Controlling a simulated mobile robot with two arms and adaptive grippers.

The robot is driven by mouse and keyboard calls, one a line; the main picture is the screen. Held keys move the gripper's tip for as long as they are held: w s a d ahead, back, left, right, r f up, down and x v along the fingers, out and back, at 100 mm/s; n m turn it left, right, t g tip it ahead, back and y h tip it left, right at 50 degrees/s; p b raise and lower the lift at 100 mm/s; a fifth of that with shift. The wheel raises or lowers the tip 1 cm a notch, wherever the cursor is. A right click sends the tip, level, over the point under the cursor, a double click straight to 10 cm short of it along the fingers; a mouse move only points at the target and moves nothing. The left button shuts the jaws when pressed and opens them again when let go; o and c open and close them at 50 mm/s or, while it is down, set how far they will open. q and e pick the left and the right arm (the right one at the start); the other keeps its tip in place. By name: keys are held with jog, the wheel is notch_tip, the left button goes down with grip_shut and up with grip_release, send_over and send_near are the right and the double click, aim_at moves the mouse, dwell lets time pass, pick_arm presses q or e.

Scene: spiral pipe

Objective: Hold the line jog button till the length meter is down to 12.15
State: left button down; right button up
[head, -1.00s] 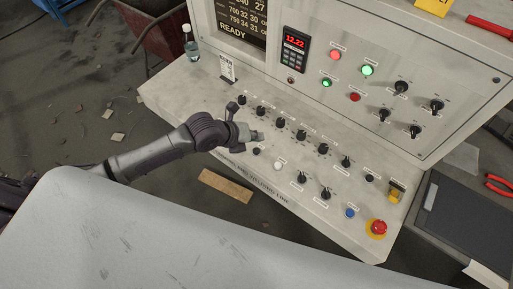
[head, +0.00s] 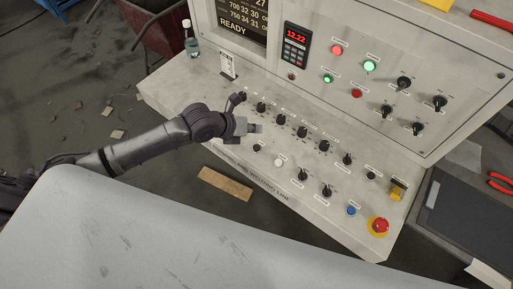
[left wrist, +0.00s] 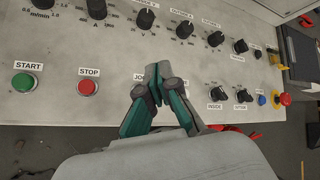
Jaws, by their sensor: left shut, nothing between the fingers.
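The length meter (head: 297,36) is a black unit with red digits reading 12.22 in the head view. My left gripper (head: 256,129) hangs over the left part of the sloped desk, its fingers shut and empty. In the left wrist view the closed fingertips (left wrist: 157,94) cover part of a label beginning "JO" (left wrist: 138,77) and whatever button is under it. Contact with a button cannot be seen. My right gripper is out of view.
Green START (left wrist: 25,82) and red STOP (left wrist: 88,86) buttons lie left of the fingers. A row of black knobs (head: 302,132) runs behind the gripper. A red emergency stop (head: 380,226) and blue button (head: 351,210) are at right. A bottle (head: 192,46) stands at the desk's left.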

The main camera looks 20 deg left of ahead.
aim_at(255, 147)
pick_arm(q)
notch_tip(255, 147, down, 7)
jog(key=b, duration=0.5)
jog(key=shift+r, duration=0.1)
dwell(0.9)
jog(key=shift+f, duration=0.4)
jog(key=shift+f+b, duration=0.45)
jog(key=shift+b, duration=0.1)
dwell(5.2)
